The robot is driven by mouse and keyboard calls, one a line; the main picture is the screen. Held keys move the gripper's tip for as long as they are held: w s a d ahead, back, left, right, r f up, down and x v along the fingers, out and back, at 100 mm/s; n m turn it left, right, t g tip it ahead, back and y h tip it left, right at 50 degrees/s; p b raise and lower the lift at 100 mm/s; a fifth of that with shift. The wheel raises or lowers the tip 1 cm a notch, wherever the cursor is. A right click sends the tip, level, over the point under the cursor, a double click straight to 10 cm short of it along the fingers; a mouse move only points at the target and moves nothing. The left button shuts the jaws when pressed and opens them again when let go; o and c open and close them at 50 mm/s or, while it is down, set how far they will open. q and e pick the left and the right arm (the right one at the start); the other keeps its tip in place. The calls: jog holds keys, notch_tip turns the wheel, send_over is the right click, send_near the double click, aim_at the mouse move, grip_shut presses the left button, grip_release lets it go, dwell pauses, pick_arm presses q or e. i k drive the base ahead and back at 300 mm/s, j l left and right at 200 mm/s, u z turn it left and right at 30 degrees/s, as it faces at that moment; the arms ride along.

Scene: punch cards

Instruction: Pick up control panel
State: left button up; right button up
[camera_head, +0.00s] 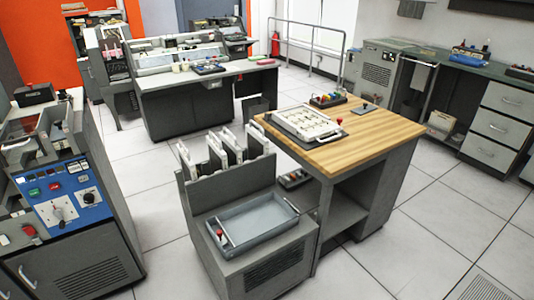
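A flat white panel with several small dark fittings (306,122) lies on the wooden top of the grey table (385,128) in the middle right of the head view. It may be the control panel, though its details are too small to be sure. A blue panel (66,205) with dials, knobs and coloured buttons is set in the front of the grey machine (95,255) at the left. Neither of my grippers shows in the head view.
A grey tray (248,245) sits on a low cabinet in front of the wooden table, beside a rack (228,180) with several white-edged plates. A small dark box with coloured knobs (328,99) stands behind the white panel. White tiled floor (160,235) is clear between the left machine and cabinet.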

aim_at(257, 145)
jog(key=i+j, duration=0.6)
jog(key=j, duration=0.15)
jog(key=i+j, duration=0.6)
jog(key=j+u, duration=0.05)
jog(key=j, duration=0.1)
